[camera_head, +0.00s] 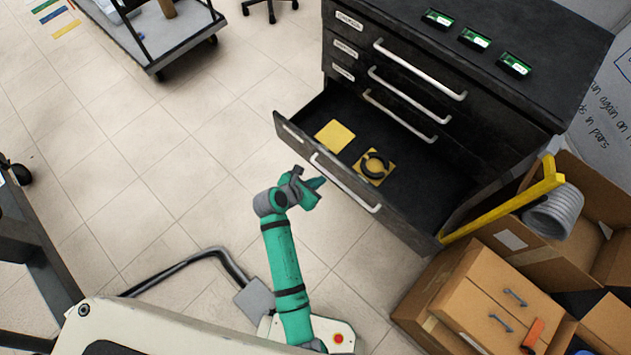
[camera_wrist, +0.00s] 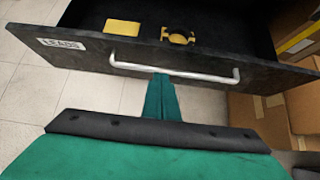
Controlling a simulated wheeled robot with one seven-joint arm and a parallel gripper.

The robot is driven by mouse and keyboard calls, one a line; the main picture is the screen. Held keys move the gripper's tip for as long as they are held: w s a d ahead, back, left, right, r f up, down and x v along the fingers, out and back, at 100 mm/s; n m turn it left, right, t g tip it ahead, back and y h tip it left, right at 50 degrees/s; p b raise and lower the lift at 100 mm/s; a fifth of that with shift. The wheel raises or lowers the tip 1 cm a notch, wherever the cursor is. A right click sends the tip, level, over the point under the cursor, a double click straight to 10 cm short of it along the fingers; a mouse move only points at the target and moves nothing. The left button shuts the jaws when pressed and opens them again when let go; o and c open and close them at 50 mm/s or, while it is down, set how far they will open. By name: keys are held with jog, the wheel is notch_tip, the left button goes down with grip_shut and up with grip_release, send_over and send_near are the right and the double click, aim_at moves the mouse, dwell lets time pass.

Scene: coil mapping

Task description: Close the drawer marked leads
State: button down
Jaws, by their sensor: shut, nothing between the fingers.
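The drawer marked leads (camera_head: 325,172) is the lowest of the black cabinet (camera_head: 470,95) and stands pulled out. Its white "LEADS" label (camera_wrist: 61,44) reads clearly in the wrist view, left of the pale bar handle (camera_wrist: 175,70). Inside lie a flat yellow piece (camera_head: 334,136) and a yellow square with a black ring-shaped part (camera_head: 373,167). My gripper (camera_head: 319,183) is shut and empty, close in front of the drawer face near the handle. In the wrist view its fingers (camera_wrist: 162,80) point at the handle's middle; I cannot tell whether they touch it.
The drawers above are shut. Cardboard boxes (camera_head: 485,300) and a yellow bar (camera_head: 505,205) stand close to the cabinet's right side. A cart (camera_head: 160,40) is at the upper left. The tiled floor (camera_head: 150,170) left of the drawer is clear.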

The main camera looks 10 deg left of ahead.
aim_at(339, 169)
jog(key=shift+w+d+f, duration=0.55)
jog(key=shift+w+d, duration=0.1)
jog(key=shift+w, duration=0.45)
jog(key=shift+w+d+f, duration=0.6)
jog(key=shift+w, duration=0.45)
jog(key=shift+w+d+f, duration=0.55)
jog(key=shift+w+d, duration=0.1)
jog(key=shift+w, duration=0.45)
